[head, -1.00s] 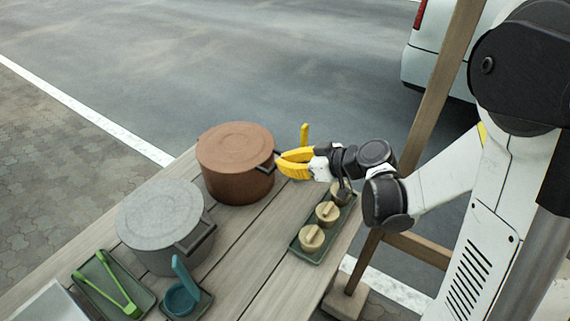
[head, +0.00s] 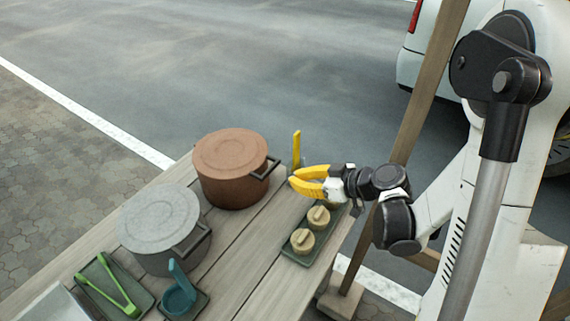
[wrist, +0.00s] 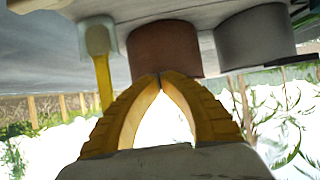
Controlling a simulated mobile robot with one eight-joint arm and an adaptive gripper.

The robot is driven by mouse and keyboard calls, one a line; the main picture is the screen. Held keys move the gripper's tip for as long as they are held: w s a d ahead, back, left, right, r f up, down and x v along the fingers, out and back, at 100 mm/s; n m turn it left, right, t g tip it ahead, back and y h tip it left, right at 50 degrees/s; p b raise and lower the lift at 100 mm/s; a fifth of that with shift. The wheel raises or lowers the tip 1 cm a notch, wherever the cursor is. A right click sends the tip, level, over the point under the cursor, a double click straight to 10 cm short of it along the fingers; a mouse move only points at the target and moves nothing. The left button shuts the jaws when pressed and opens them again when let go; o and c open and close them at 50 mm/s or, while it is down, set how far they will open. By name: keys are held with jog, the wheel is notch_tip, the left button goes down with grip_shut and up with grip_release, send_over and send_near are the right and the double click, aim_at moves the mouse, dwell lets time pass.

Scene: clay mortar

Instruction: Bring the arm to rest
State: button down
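My gripper (head: 293,178) has yellow fingers and is above the table's far right part, to the right of the brown pot (head: 231,170). Its fingertips meet in the wrist view (wrist: 160,76), with nothing seen between them. In the head view the gripper is apart from the pot's dark handle. My arm is bent and reaches in from the right.
A grey lidded pot (head: 160,216) stands nearer on the plank table (head: 235,275). A tray (head: 290,252) holds several beige lidded pieces beneath my gripper. An upright yellow piece (head: 296,148) stands behind it. Green tongs (head: 108,280) and a teal item (head: 180,298) lie in front. A wooden post (head: 420,90) stands close to my arm.

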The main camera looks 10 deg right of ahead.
jog(key=shift+s+d+f+b, duration=0.5)
jog(key=shift+d+f, duration=0.05)
jog(key=shift+f, duration=0.15)
jog(key=shift+r, duration=0.1)
jog(key=s+d+r+m+h, duration=0.3)
jog(key=s+r+m+h, duration=0.1)
jog(key=s, duration=0.4)
jog(key=s+d+r+m+g+h, duration=0.1)
jog(key=s+d+r+m+h, duration=0.2)
jog(key=s+r+m+h, duration=0.2)
jog(key=shift+s+r+m, duration=0.3)
jog(key=shift+s+r, duration=0.3)
jog(key=shift+s, duration=0.75)
